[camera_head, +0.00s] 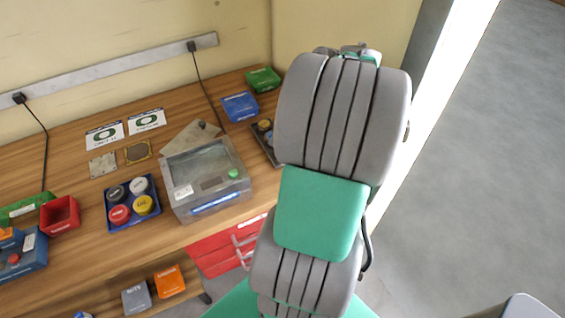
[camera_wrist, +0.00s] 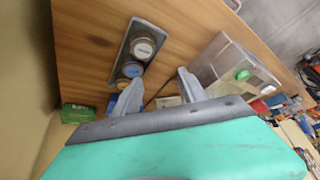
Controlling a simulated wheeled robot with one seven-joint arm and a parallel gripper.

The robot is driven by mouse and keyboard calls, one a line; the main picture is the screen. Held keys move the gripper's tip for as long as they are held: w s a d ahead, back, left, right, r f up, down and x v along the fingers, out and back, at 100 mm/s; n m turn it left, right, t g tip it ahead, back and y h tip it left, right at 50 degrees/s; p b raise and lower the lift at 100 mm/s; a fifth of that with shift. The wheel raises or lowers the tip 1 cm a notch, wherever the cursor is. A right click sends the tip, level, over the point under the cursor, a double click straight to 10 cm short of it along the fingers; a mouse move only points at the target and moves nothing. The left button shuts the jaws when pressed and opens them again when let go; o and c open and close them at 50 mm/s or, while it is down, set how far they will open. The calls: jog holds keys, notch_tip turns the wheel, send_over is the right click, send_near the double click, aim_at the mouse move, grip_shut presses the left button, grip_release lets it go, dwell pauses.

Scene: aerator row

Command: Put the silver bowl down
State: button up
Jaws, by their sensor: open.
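I cannot make out a silver bowl in either view. In the wrist view my gripper (camera_wrist: 157,92) shows two grey fingers spread apart with nothing held between them. Past the fingers lies the wooden bench top (camera_wrist: 90,45). A dark tray (camera_wrist: 127,48) with several round-lidded jars (camera_wrist: 143,48) lies just beyond the left finger. In the head view my arm hides the gripper and part of that tray (camera_head: 259,143).
A grey box with a green knob (camera_head: 207,178) stands on the bench, beside a blue tray of round jars (camera_head: 133,203). Blue (camera_head: 240,106) and green (camera_head: 263,80) bins sit at the back. Red drawers (camera_head: 222,252) are below. Open floor (camera_head: 480,160) lies to the right.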

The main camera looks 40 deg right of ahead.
jog(key=shift+t, duration=0.3)
jog(key=s+d+f, duration=0.2)
jog(key=d, duration=0.1)
jog(key=shift+s+d+f, duration=0.15)
jog(key=shift+d+f, duration=0.15)
jog(key=shift+f, duration=0.1)
jog(key=shift+n, duration=0.3)
jog(key=p+x, duration=0.1)
jog(key=x, duration=0.6)
jog(key=shift+f, duration=0.15)
grip_shut()
